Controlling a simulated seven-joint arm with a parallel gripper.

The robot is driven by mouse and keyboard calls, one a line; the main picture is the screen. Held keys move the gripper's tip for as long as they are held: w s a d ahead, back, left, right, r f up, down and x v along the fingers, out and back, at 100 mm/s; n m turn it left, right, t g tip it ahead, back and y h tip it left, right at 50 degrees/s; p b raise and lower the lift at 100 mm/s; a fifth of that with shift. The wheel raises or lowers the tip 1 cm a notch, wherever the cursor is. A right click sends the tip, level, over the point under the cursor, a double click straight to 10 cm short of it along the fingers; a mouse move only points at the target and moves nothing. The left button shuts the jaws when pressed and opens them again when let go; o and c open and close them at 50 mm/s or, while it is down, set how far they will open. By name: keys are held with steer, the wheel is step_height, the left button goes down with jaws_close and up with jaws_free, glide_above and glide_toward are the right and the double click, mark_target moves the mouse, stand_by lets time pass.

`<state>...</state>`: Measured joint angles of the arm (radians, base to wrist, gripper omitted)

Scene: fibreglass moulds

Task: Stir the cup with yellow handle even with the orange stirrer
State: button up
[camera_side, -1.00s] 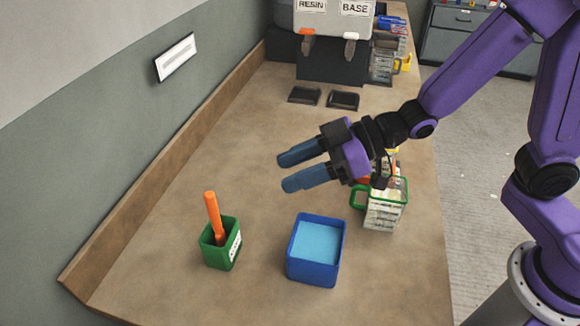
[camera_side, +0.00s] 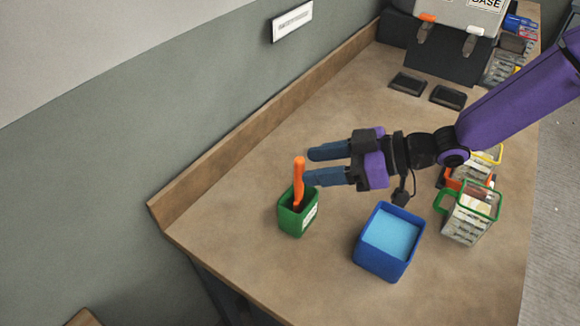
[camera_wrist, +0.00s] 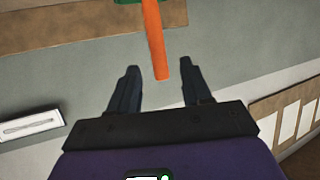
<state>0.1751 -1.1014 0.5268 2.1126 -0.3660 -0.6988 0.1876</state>
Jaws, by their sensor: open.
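The orange stirrer (camera_side: 299,176) stands upright in a small green holder (camera_side: 298,220) with a white label. My gripper (camera_side: 308,166) is open and level, its blue fingers pointing left at the stirrer's upper part. In the wrist view the stirrer's free end (camera_wrist: 156,50) shows between the two spread fingertips (camera_wrist: 159,72), with gaps on both sides. The cup with the yellow handle (camera_side: 494,153) stands at the right, behind other cups. Most of its body and its contents are hidden.
A clear cup with a green handle (camera_side: 469,217) stands in front, with an orange-handled one (camera_side: 452,182) partly hidden behind it. A blue tub (camera_side: 376,258) of light blue material stands below my gripper. Two dark pads (camera_side: 408,83) and a grey case (camera_side: 455,25) are farther back.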

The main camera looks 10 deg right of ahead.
steer(key=shift+x, duration=3)
jaws_close()
step_height(320, 180, up, 11)
